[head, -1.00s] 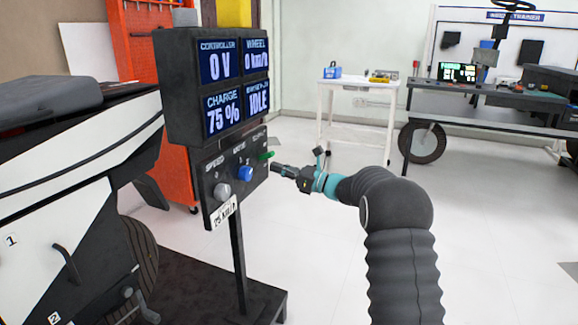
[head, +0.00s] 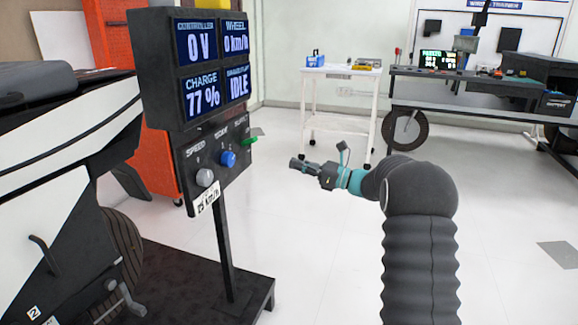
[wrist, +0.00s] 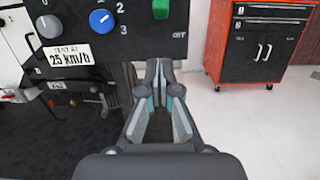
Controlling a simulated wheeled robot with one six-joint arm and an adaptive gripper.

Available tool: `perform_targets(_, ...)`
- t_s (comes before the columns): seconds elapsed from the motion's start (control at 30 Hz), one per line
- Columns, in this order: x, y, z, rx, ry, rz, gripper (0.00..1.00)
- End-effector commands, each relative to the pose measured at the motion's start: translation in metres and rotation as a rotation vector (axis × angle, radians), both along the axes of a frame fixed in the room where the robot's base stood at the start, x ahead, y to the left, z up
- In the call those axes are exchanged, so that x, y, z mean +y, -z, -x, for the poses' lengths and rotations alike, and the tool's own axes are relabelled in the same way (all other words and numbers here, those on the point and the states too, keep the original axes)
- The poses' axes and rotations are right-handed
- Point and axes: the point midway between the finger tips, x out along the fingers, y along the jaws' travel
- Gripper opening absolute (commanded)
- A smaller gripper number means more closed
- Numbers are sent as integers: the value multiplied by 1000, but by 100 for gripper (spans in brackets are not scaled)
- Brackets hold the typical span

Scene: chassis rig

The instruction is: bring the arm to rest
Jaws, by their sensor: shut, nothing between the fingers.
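My gripper (head: 296,163) is shut and empty, held in open air to the right of the control panel (head: 240,183) in the head view. A clear gap shows between its tip and the panel. In the wrist view my gripper (wrist: 158,66) points forward with its fingers together, below the panel's lower edge. The panel carries a grey speed knob (head: 205,177), a blue knob (head: 227,158) and a green switch (head: 250,141). The display above (head: 211,62) reads 0 V, 0 km/h, 77 % and IDLE.
A motorcycle-like vehicle (head: 60,190) stands at the left on a dark platform (head: 190,290). A white cart (head: 340,75) and a grey workbench (head: 470,88) stand behind. A red tool cabinet (wrist: 262,40) shows in the wrist view. The floor around my arm is clear.

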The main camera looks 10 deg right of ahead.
Motion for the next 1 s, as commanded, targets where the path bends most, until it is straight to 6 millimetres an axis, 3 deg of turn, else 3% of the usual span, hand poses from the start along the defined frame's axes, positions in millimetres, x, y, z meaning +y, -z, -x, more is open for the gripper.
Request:
perform_targets(0.47, -2, 0, -1, -38, 13, 24, 0)
perform_targets(0.53, -1, 8, -2, -75, 25, 84, 0)
perform_targets(0.63, 4, 48, 7, -97, 5, 236, 0)
perform_targets(0.7, 7, 79, 19, -99, -28, 340, 0)
perform_targets(0.8, 11, 111, 47, -126, -97, 505, 0)
perform_targets(1.0, 18, 139, 125, -256, -303, 854, 0)
